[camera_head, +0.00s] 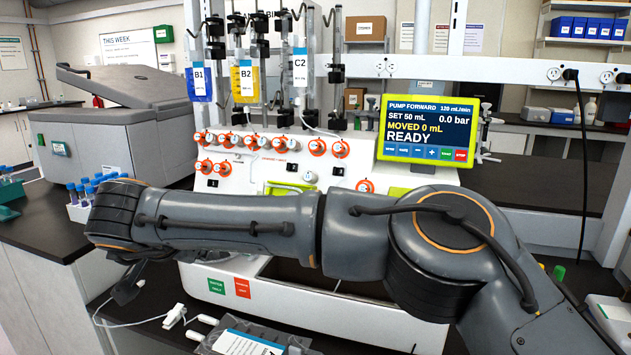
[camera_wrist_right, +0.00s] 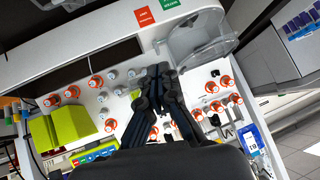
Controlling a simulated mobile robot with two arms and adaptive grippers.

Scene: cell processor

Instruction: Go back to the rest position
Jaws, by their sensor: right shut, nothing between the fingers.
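My right arm comes in from the right in the head view and stretches left across the front of the cell processor (camera_head: 300,300). My right gripper (camera_head: 125,293) hangs at the arm's left end, mostly hidden behind the wrist. In the right wrist view my right gripper (camera_wrist_right: 158,72) shows its dark fingers together, with nothing between them. Behind them is the processor's white panel with orange-ringed valves (camera_wrist_right: 95,82), turned over in that view. My left gripper is not in view.
The pump screen (camera_head: 428,130) reads READY. A clear bowl-like part (camera_wrist_right: 200,45) is close to the gripper. A tube rack (camera_head: 80,212) and a bagged kit (camera_head: 240,340) lie nearby.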

